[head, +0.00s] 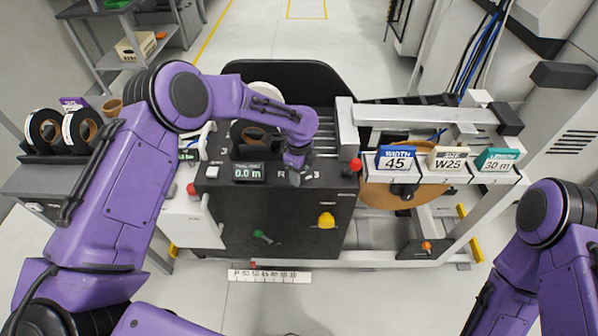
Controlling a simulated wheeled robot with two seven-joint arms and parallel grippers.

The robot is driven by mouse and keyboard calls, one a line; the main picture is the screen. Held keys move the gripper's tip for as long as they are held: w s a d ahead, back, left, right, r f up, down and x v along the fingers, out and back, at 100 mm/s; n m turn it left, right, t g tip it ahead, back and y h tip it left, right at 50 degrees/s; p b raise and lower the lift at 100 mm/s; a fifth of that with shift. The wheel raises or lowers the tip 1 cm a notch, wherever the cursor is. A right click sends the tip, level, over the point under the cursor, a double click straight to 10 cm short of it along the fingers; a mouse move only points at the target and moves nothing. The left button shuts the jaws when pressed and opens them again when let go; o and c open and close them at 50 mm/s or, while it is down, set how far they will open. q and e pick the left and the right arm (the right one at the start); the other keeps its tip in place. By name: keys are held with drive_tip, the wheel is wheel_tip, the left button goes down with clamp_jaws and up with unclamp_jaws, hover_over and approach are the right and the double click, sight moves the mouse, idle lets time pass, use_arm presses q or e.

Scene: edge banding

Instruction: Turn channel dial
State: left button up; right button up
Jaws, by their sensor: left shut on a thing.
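The dark machine panel (285,215) stands in the middle of the head view. My left gripper (296,171) reaches down to the panel's upper part, between the white marks "R" and "3". It is shut on the channel dial, which my gripper almost wholly hides, so I cannot tell which way the dial points. A small display (249,172) left of the gripper reads "0.0 m". My right arm (545,215) is at the right edge, and its gripper is outside the picture.
A yellow knob (326,221), a green handle (263,236) and a red knob (355,164) sit around the panel. Cards "45" (395,161), "W25" (447,161) and "30 m" (498,161) stand at right.

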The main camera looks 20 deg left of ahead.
use_arm(q)
drive_tip(key=o, duration=1.1)
drive_tip(key=shift+c, duration=0.2)
wheel_tip(320, 180, up, 10)
drive_tip(key=b, duration=0.2)
drive_tip(key=shift+r, duration=0.25)
